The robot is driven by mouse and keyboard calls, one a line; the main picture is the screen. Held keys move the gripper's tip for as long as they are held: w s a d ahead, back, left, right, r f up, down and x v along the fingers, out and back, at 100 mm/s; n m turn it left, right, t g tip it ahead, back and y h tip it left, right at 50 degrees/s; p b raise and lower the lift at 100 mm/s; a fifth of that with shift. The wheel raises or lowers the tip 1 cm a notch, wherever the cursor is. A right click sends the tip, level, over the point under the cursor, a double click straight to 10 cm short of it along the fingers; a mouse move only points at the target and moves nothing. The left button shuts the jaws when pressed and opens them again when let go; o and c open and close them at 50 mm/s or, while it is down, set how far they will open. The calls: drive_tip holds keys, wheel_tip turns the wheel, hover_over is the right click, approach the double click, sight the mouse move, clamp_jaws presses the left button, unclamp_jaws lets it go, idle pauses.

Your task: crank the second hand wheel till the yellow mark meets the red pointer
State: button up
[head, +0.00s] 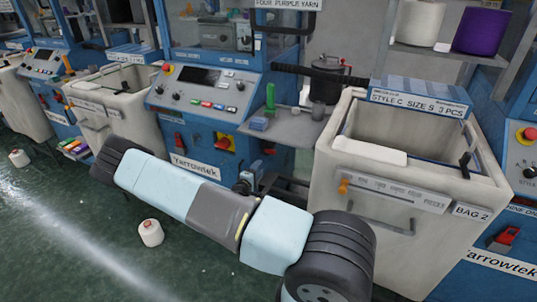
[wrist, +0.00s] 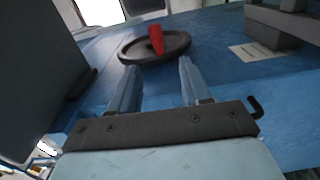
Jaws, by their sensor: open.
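In the wrist view a dark round hand wheel (wrist: 132,50) sits on a blue machine panel. A red upright peg (wrist: 156,40) stands on it; I cannot tell whether it is a crank handle. My gripper (wrist: 158,72) is open and empty, its two fingers spread on the near side of the wheel, with the peg beyond and between them. The fingertips seem close to the rim; contact cannot be told. No yellow mark or separate red pointer can be made out. In the head view my arm crosses the front of the Yarrowtek machine (head: 205,97), and the wheel cannot be made out there.
A large bin labelled BAG 2 (head: 335,205) stands right of the machine, another bin (head: 130,128) to its left. A small shelf (head: 290,128) holds a green item. A yarn cone (head: 150,233) lies on the open green floor. A grey block (wrist: 272,35) is right of the wheel.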

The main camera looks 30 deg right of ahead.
sight(270, 152)
drive_tip(key=shift+d+t, duration=0.15)
drive_tip(key=shift+t, duration=0.15)
drive_tip(key=x, duration=1.3)
drive_tip(key=shift+w+d, duration=0.1)
drive_tip(key=shift+d, duration=0.15)
clamp_jaws()
